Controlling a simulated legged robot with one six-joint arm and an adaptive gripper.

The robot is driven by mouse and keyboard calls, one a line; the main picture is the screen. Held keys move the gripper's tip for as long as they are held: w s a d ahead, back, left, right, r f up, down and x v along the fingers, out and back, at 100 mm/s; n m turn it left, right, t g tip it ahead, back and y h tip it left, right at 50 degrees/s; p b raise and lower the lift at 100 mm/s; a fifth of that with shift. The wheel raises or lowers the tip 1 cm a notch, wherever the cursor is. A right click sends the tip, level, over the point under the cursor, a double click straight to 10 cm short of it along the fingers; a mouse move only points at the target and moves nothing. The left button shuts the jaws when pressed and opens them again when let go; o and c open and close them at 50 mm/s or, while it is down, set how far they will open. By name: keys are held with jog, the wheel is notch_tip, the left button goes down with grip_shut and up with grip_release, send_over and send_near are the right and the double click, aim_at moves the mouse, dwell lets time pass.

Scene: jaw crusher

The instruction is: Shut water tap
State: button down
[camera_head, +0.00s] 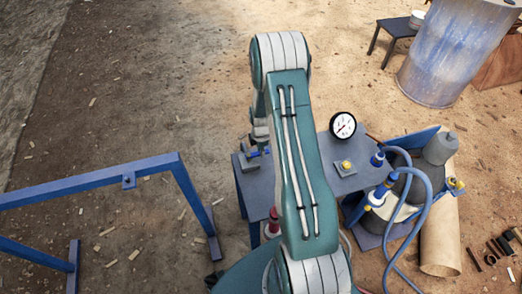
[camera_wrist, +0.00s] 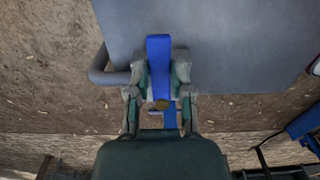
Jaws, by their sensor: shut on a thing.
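The water tap has a blue lever handle (camera_wrist: 158,52), which in the wrist view lies lengthwise between the two fingers of my gripper (camera_wrist: 159,72). My gripper is shut on this handle, with one finger at each side of it. A grey pipe (camera_wrist: 104,76) beside it curves along the edge of the grey table. In the head view, a bit of the blue tap handle (camera_head: 257,153) shows at the table's left end, left of my arm. My arm hides most of the tap and gripper there.
The grey table (camera_head: 345,178) carries a pressure gauge (camera_head: 343,125) and a yellow button (camera_head: 346,166). A blue frame (camera_head: 100,182) stands at left. Blue hoses (camera_head: 425,210) and cylinders are at right. A metal drum (camera_head: 455,55) stands behind. Open dirt ground lies at the back left.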

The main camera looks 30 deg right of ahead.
jog(key=c, duration=0.5)
grip_release()
notch_tip(320, 180, up, 12)
jog(key=shift+w+f, duration=0.1)
dwell(0.4)
